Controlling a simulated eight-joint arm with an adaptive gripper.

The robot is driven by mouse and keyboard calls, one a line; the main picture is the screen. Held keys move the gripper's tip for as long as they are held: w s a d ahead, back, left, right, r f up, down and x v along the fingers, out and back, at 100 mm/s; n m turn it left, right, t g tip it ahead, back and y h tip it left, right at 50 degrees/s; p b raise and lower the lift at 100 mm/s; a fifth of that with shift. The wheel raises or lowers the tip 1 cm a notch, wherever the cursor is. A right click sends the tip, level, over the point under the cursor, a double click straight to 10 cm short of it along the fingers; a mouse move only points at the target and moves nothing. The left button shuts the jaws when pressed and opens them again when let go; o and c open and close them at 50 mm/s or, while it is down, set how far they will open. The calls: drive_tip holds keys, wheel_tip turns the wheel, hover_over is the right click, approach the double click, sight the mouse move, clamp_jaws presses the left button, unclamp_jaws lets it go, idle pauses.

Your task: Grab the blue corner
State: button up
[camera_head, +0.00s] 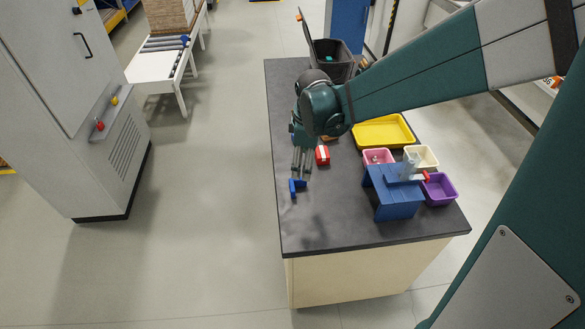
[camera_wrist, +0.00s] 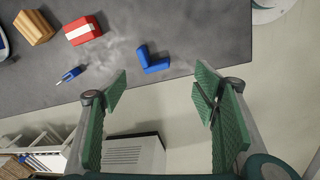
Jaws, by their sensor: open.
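The blue corner (camera_head: 297,187) is a small L-shaped piece lying on the dark tabletop (camera_head: 340,215) near its left edge. In the wrist view the blue corner (camera_wrist: 153,61) lies ahead of the fingertips, between their lines, with a gap to both. My gripper (camera_head: 301,164) is over the left part of the table, its fingers pointing toward the blue corner. In the wrist view my gripper (camera_wrist: 160,90) is open and empty, its green ribbed pads wide apart.
A red and white block (camera_head: 322,155) lies right of my gripper. A blue stand (camera_head: 393,193), purple bin (camera_head: 439,189), pink bin (camera_head: 379,157) and yellow tray (camera_head: 383,131) occupy the right side. A small blue item (camera_wrist: 70,75) lies left of the corner. The front tabletop is clear.

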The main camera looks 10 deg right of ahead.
sight(292, 185)
drive_tip(key=w+a+f+n, duration=0.1)
drive_tip(key=f, duration=0.2)
drive_tip(key=w+a+f+n+g, duration=0.1)
drive_tip(key=f, duration=0.2)
drive_tip(key=w+a+f+n+b, duration=0.1)
drive_tip(key=w+f+n, duration=0.1)
drive_tip(key=f, duration=0.2)
drive_tip(key=shift+a+f+g, duration=0.1)
drive_tip(key=shift+a+g, duration=0.2)
drive_tip(key=shift+a, duration=0.05)
drive_tip(key=shift+f, duration=0.1)
drive_tip(key=shift+f, duration=1.25)
drive_tip(key=shift+f, duration=0.1)
drive_tip(key=shift+w+f+b, duration=0.2)
drive_tip(key=shift+f+b, duration=0.25)
drive_tip(key=shift+f, duration=2.05)
drive_tip(key=c, duration=0.8)
